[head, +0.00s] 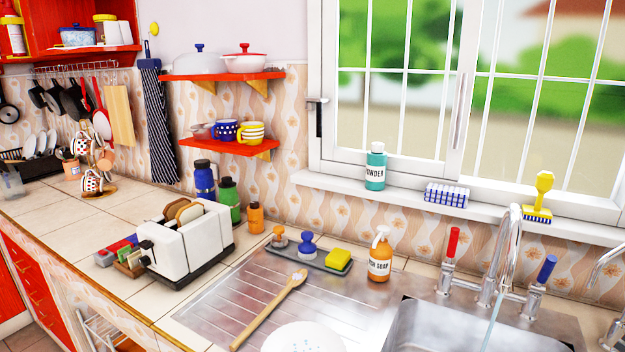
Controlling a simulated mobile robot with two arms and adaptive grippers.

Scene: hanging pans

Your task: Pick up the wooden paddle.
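A flat, pale wooden board or paddle (119,115) hangs at the right end of the wall rail, at the far left of the head view. It hangs upright beside a red-handled white utensil (101,122) and several dark pans (72,100). A long-handled wooden brush or spoon (268,309) lies on the metal drainboard, its round head toward the back right. I cannot tell for certain which of the two the task means. Neither of my grippers is in view.
A white toaster (185,245) with bread stands on the tiled counter (130,215). Bottles, a mug tree (97,175) and a soap bottle (380,255) stand around. A sink (450,325) with running tap is at right. Red shelves (230,145) jut from the wall.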

